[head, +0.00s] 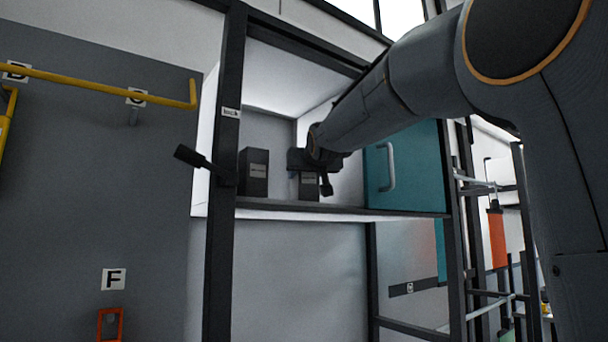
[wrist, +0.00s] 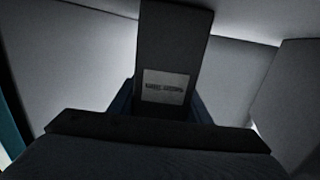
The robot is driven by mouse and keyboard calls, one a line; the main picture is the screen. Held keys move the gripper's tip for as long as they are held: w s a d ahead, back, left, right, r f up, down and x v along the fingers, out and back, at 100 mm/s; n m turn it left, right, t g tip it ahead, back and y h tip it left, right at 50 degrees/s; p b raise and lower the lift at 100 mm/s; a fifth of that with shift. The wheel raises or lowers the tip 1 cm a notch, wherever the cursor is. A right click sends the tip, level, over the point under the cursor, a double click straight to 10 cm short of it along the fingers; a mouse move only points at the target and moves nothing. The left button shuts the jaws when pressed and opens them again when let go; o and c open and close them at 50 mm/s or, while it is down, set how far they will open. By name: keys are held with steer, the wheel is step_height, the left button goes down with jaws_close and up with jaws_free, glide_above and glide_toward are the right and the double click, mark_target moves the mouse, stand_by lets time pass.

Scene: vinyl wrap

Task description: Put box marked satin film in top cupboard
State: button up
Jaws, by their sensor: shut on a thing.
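My gripper (head: 317,164) is inside the open cupboard (head: 338,208), shut on a dark box (head: 309,188) with a pale label. In the wrist view the held box (wrist: 176,40) stands up between the fingers, its label facing the camera; the print is too dim and blurred to read surely. In the head view the held box's foot is close to the cupboard floor; I cannot tell whether it touches. Much of this box is hidden behind the gripper. Another dark labelled box (head: 254,172) stands upright to its left, apart from it.
A teal door or panel (head: 405,170) with a pale handle (head: 387,167) is at the cupboard's right. A dark post (head: 223,150) with a lever (head: 195,160) stands at the left front. Yellow rails (head: 100,82) are on the grey wall. Free floor shows between the boxes.

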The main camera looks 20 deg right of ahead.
steer(key=o, duration=1.2)
steer(key=shift+r, duration=0.1)
steer(key=s+b, duration=0.4)
steer(key=s, duration=0.8)
steer(key=shift+a+r, duration=0.25)
steer(key=shift+a, duration=0.2)
